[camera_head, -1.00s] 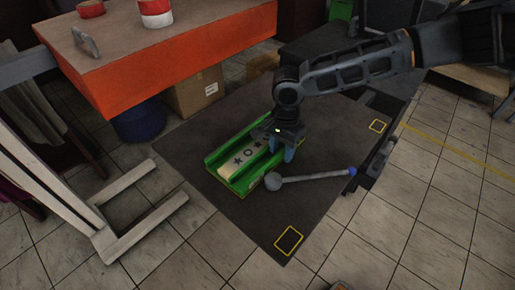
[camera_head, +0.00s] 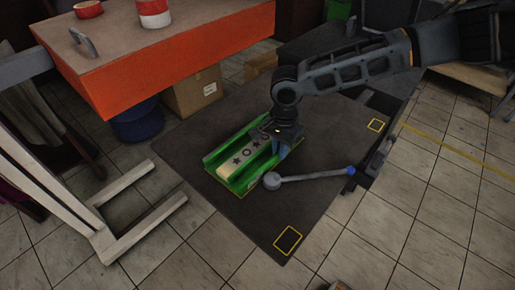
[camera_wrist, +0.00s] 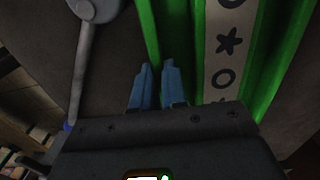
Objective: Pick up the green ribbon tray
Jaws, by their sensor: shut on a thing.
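The green ribbon tray (camera_head: 209,160) is a long open channel. It is over the dark mat in the head view, slightly raised, with a yellow outline on the mat along its near edge. A pale strip with dark stars and circles (camera_head: 246,153) lies in it. The tray (camera_wrist: 275,75) and strip (camera_wrist: 228,42) fill the upper right of the wrist view. My gripper (camera_head: 282,151) is at the tray's right long side. Its blue fingers (camera_wrist: 158,72) are nearly together, shut on the tray's side wall. The grip point is partly hidden by the fingers.
A grey round-headed rod with a blue tip (camera_head: 310,178) lies on the dark mat (camera_head: 260,225) right of the tray. An orange table (camera_head: 180,55) stands at the upper left, a white frame (camera_head: 130,185) at the left.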

